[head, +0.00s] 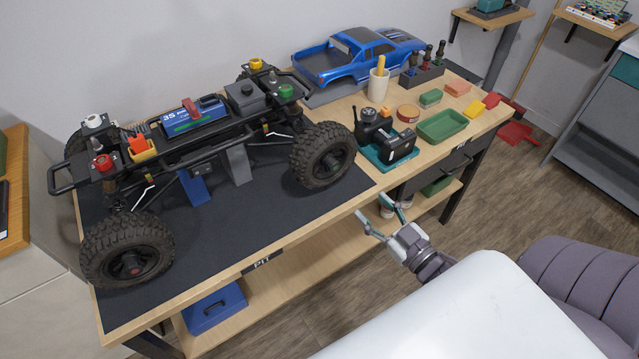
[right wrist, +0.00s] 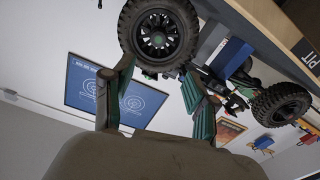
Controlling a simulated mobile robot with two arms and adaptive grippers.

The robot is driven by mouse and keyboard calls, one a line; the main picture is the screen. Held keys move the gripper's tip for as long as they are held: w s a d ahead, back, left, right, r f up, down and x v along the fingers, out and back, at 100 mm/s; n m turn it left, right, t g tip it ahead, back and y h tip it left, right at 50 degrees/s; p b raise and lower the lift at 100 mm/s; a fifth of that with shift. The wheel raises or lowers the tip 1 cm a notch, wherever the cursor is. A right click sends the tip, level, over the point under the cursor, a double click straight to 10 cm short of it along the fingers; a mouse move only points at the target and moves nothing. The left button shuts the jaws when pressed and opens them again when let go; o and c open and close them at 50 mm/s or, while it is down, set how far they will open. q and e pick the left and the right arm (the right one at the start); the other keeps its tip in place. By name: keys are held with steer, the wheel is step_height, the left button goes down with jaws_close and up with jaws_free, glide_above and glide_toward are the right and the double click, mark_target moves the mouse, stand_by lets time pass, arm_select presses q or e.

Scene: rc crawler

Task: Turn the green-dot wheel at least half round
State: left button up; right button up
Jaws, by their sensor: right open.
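The RC crawler (head: 205,135) stands on a dark mat on the bench. Its near right wheel (head: 322,156) is a black knobby tyre beneath the green cap; its hub is too dark in the head view to make out a dot. In the right wrist view a large wheel (right wrist: 157,36) fills the top, with its spoked hub facing the camera and perhaps a trace of green at the centre. My right gripper (head: 373,205) is open and empty off the bench's front edge, apart from that wheel. In the right wrist view its fingers (right wrist: 156,72) spread below the tyre. My left gripper is out of view.
The near left wheel (head: 128,252) has a red centre dot. Right of the crawler are a black device on a teal stand (head: 388,148), a green tray (head: 442,125) and a white cup (head: 378,86). A blue body shell (head: 355,55) stands behind. The mat's front is clear.

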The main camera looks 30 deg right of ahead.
glide_toward(335, 169)
steer(key=w+p, duration=0.1)
steer(key=w, duration=0.6)
steer(key=shift+w+a+r+p, duration=0.15)
steer(key=shift+a+p, duration=0.1)
steer(key=shift+p, duration=0.1)
steer(key=shift+w+a, duration=0.1)
steer(key=shift+w, duration=0.6)
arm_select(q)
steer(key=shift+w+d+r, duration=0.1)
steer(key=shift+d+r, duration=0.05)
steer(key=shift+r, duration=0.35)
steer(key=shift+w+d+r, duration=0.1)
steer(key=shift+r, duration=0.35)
arm_select(e)
steer(key=shift+c, duration=0.4)
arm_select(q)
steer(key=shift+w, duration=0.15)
arm_select(e)
jaws_close()
